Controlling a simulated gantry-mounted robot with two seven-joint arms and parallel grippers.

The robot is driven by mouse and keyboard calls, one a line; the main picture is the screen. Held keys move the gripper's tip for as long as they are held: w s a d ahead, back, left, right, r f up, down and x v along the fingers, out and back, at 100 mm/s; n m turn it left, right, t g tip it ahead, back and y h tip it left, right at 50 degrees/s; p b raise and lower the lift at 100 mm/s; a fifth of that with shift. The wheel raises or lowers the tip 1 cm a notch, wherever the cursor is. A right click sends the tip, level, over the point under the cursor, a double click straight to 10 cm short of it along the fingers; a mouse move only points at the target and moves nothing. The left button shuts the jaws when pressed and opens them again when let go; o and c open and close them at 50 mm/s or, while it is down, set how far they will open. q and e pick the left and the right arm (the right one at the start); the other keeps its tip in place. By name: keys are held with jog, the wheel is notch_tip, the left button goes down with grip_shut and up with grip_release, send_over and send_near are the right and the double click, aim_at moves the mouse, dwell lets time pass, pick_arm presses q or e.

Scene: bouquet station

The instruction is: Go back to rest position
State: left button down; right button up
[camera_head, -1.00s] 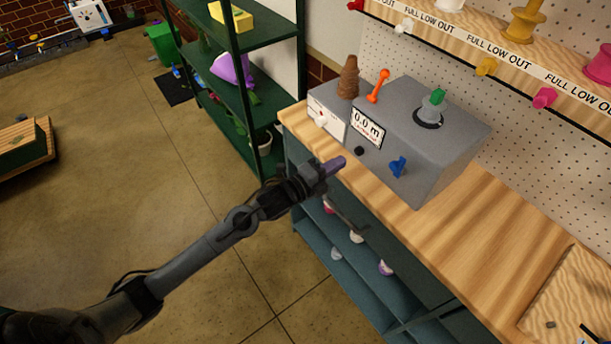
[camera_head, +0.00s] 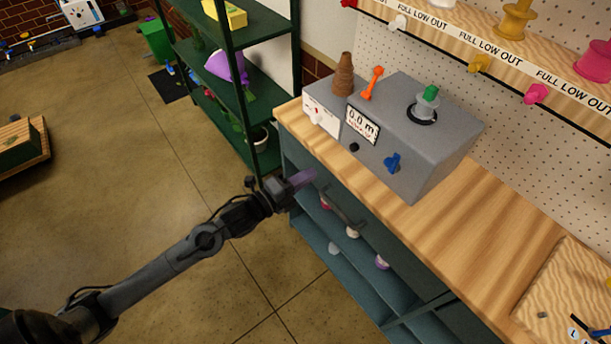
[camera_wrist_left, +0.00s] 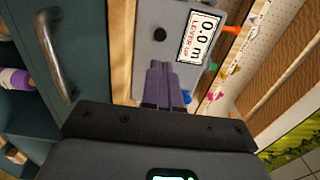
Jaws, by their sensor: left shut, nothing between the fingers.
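My left gripper (camera_head: 303,178) is shut and empty, its purple fingertips together. It is in the air in front of the workbench's left end, by the drawer handle. In the left wrist view the shut fingers (camera_wrist_left: 163,84) point toward the grey machine. The grey machine (camera_head: 440,150) stands on the bench with a display (camera_head: 362,124) reading 0.0 m, an orange lever (camera_head: 372,83) and a blue knob (camera_head: 393,162). My right gripper is in neither view.
The wooden benchtop (camera_head: 460,222) has free room right of the machine. A drawer handle (camera_wrist_left: 56,55) is close to my left gripper. A green shelf (camera_head: 232,80) stands behind at the left. The floor (camera_head: 110,170) under my left arm is clear.

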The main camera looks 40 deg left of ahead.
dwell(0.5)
pick_arm(q)
jog(key=s+d+f+n+g+y, duration=0.3)
jog(key=s+d+f+n, duration=0.35)
jog(key=s+f, duration=0.3)
jog(key=s+a+f+n+g+y, duration=0.1)
jog(key=s+f+n+g, duration=0.1)
jog(key=s+n+g, duration=0.5)
jog(key=s+a+f+n+g+y, duration=0.1)
jog(key=s+f+n+g, duration=0.1)
jog(key=s+n+g, duration=0.5)
notch_tip(320, 180, up, 38)
jog(key=s+t+p, duration=0.2)
jog(key=t+p, duration=0.1)
jog(key=p, duration=3.4)
jog(key=shift+m, duration=0.45)
jog(key=shift+f, duration=0.1)
jog(key=c, duration=1.8)
grip_release()
